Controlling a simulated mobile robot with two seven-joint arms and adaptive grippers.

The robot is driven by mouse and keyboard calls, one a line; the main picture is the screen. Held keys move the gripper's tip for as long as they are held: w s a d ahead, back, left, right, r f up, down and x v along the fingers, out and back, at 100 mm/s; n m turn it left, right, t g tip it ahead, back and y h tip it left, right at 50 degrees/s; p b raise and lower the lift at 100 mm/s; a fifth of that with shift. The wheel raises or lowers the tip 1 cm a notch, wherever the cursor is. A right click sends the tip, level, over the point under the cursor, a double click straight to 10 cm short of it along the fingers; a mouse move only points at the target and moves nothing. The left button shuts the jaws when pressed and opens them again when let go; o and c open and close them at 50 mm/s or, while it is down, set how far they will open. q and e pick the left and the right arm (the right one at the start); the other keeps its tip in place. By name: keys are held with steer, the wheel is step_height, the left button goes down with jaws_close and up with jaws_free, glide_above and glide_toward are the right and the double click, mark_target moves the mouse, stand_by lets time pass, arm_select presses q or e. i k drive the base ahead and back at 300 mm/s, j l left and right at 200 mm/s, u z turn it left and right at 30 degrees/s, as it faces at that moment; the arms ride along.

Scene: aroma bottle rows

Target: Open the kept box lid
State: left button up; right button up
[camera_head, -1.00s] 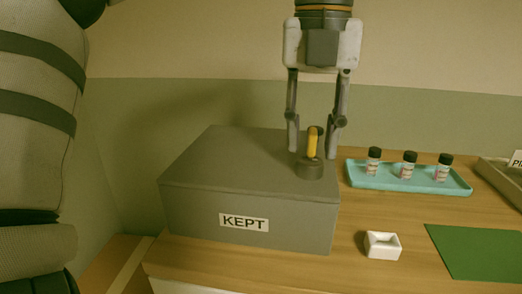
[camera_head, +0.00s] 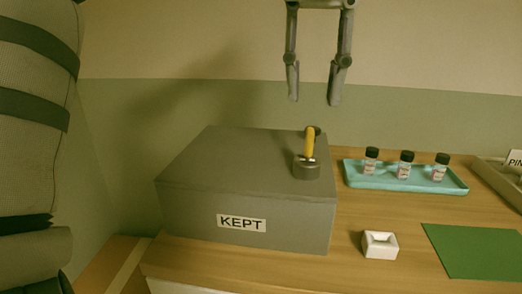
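The grey box marked KEPT (camera_head: 270,224) stands at the left end of the wooden table. Its lid (camera_head: 230,160) lies flat and shut on top. A round grey knob (camera_head: 307,171) with an upright yellow piece (camera_head: 309,144) sits near the lid's right side. A small dark round part shows just behind the yellow piece. My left gripper (camera_head: 315,101) hangs above and behind the knob, fingers pointing down. It is open, empty and clear of the lid. My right gripper is not in view.
A teal tray (camera_head: 405,184) with three small black-capped bottles is right of the box. A small white holder (camera_head: 380,245) and a green mat (camera_head: 480,250) lie in front. A grey tray (camera_head: 497,184) with a partly cut-off label is at the right edge.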

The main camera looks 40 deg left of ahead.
mark_target(249, 161)
steer(key=k, duration=1)
